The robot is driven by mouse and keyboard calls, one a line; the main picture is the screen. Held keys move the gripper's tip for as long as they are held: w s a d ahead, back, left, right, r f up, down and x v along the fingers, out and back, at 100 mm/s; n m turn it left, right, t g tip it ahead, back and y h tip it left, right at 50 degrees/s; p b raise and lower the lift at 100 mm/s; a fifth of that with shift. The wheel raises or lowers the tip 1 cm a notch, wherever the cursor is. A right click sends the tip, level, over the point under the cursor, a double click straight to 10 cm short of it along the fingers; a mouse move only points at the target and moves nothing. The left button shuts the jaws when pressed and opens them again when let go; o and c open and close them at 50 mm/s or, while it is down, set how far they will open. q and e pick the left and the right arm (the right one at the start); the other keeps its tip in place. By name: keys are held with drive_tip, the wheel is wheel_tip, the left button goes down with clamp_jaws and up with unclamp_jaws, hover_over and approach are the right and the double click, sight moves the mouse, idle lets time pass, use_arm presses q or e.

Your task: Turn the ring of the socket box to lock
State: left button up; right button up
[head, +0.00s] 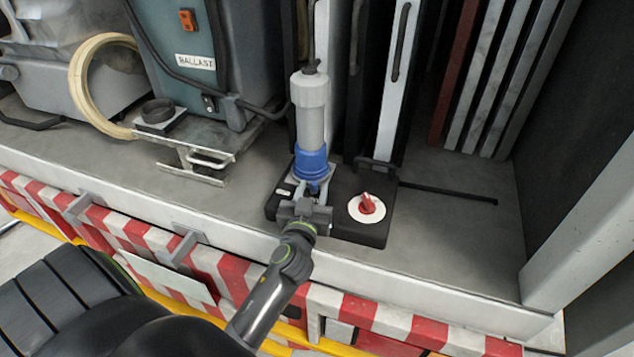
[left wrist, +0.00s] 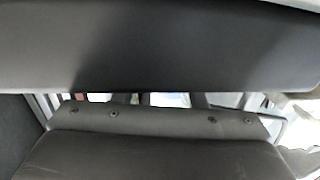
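The socket box (head: 345,226) is a black, low box on the grey truck bed, in the middle of the head view. A grey plug (head: 311,108) stands upright in it, with a blue ring (head: 312,165) at its lower end. My left gripper (head: 312,188) is at the front of the blue ring, with a finger on either side of its lower part. I cannot tell whether the fingers press on it. In the left wrist view, dark grey gripper parts (left wrist: 150,45) fill most of the picture and hide the ring. My right gripper is not in view.
A red rotary switch (head: 367,203) on a white disc sits on the box, right of the plug. A teal ballast unit (head: 180,50) and a cream coiled hose (head: 88,95) stand at the left. Upright panels (head: 395,80) stand close behind.

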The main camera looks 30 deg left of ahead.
use_arm(q)
drive_tip(key=shift+s+r, duration=0.1)
clamp_jaws()
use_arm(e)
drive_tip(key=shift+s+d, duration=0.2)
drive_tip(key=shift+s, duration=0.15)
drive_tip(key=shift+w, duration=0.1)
